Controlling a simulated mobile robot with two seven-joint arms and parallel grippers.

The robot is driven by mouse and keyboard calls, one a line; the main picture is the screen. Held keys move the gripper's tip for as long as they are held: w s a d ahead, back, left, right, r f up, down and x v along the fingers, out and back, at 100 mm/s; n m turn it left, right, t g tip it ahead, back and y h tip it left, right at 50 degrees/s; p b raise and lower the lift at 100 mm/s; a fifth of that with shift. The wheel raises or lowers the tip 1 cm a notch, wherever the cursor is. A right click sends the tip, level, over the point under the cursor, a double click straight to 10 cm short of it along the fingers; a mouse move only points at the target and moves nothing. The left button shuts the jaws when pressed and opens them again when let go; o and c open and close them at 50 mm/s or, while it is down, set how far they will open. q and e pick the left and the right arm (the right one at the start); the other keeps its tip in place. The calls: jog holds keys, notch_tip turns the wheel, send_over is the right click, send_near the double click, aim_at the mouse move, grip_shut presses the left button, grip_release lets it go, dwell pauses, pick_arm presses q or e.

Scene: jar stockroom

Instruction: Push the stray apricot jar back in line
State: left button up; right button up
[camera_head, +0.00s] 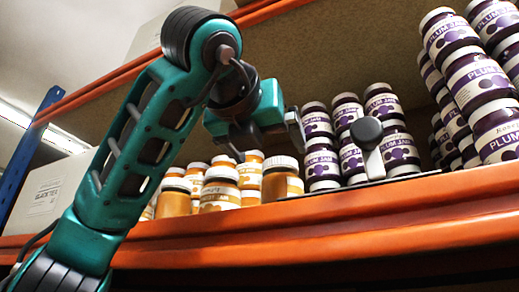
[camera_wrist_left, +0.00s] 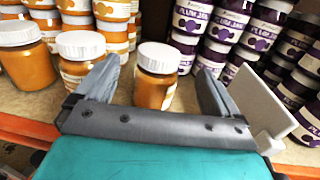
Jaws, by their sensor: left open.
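The apricot jar (camera_head: 282,180) that stands apart at the right end of the orange jars has a white lid and is upright near the shelf's front edge. It also shows in the left wrist view (camera_wrist_left: 156,88), ahead of my left gripper and between the lines of its fingers. My left gripper (camera_head: 270,140) is open and empty, above and in front of the jars in the head view. Its two fingers (camera_wrist_left: 155,92) are spread wide in the wrist view; contact with the jar cannot be told. Other apricot jars (camera_head: 221,190) stand to the left, some stacked behind. My right gripper is not in view.
Stacked plum jam jars (camera_head: 320,150) stand right of the apricot jars, with taller stacks (camera_head: 480,85) farther right. A pale upright panel with a grey round end (camera_head: 367,133) stands close right of my gripper. The orange shelf beam (camera_head: 300,235) runs along the front.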

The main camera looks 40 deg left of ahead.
aim_at(282, 170)
pick_arm(q)
jog(key=p+x, duration=0.1)
jog(key=x, duration=0.8)
jog(key=shift+w+a, duration=0.1)
jog(key=shift+w, duration=0.15)
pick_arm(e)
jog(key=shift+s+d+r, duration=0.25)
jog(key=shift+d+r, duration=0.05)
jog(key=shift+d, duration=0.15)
pick_arm(q)
jog(key=c, duration=1.6)
jog(key=o, duration=1.7)
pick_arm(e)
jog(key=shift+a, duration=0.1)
pick_arm(q)
jog(key=shift+s, duration=0.1)
